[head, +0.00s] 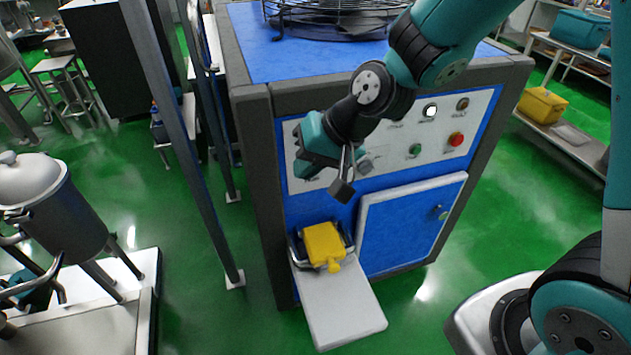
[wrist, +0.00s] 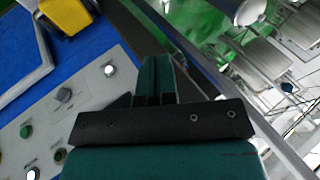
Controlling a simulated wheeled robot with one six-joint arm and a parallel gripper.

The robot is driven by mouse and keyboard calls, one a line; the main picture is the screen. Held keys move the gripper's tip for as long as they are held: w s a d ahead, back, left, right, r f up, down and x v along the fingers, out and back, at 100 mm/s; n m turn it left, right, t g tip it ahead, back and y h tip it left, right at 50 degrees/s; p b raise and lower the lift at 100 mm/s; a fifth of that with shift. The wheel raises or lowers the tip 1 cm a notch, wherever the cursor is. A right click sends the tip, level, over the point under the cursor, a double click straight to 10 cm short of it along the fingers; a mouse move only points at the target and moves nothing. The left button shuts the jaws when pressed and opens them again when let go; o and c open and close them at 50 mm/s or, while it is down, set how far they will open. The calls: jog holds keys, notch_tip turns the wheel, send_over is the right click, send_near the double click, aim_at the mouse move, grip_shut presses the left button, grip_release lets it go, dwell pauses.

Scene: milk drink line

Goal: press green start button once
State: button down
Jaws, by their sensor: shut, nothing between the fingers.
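The green start button (head: 415,150) sits in the lower row of the white control panel (head: 385,150) on the blue machine, left of a red button (head: 456,139). What looks like the same green button shows at the left edge of the wrist view (wrist: 26,131). My gripper (head: 342,188) is in front of the panel's left part, left of and apart from the green button. Its fingers (wrist: 150,80) are together and hold nothing. My gripper and arm hide part of the panel in the head view.
A grey knob (head: 366,165) lies between my gripper and the green button. A lit white lamp (head: 430,111) is above the buttons. Below are a blue door (head: 410,225) and a yellow container (head: 325,243) on a white shelf (head: 340,305).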

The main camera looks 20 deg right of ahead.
jog(key=s+d+r+n+g+h, duration=0.1)
jog(key=s+r+n, duration=0.3)
jog(key=s, duration=0.5)
jog(key=s+d+r+n+g+h, duration=0.1)
jog(key=s+d+r+n+g, duration=0.1)
jog(key=s+r, duration=0.3)
jog(key=s+n+b, duration=0.1)
jog(key=s, duration=0.3)
jog(key=shift+n+g, duration=0.3)
jog(key=shift+n, duration=0.1)
